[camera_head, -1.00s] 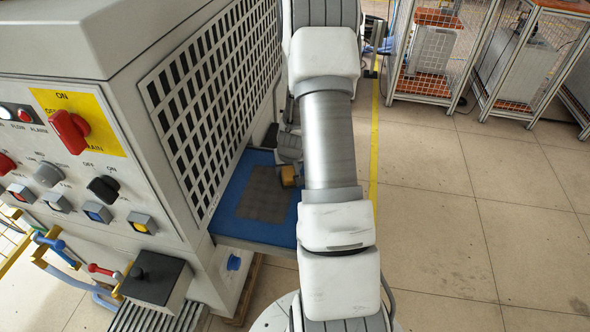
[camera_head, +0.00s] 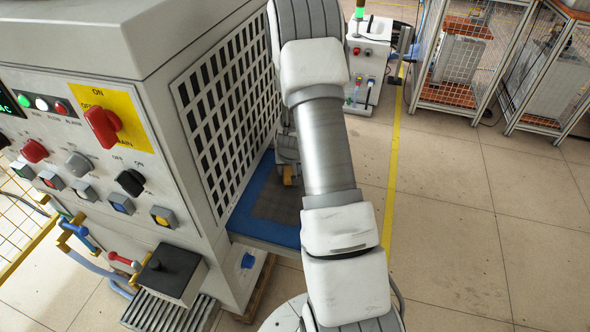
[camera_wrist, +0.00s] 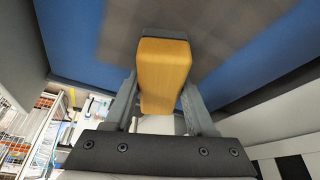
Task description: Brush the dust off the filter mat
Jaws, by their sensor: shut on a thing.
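The filter mat (camera_head: 273,205) is a dark grey-brown sheet lying on a blue tray (camera_head: 245,220) beside the heater cabinet. My arm covers part of it in the head view. In the wrist view the mat (camera_wrist: 215,35) lies beyond the fingertips, with blue surface (camera_wrist: 72,38) on both sides. My gripper (camera_wrist: 160,100) is shut on a wooden brush block (camera_wrist: 163,75), which points towards the mat. The block also shows small in the head view (camera_head: 288,176), over the mat's far part.
The cabinet's slotted grille (camera_head: 228,110) rises close along the tray's left side. A control panel with a red rotary switch (camera_head: 103,125) faces front left. A grey box (camera_head: 173,273) juts out below it. Open floor (camera_head: 450,230) lies to the right.

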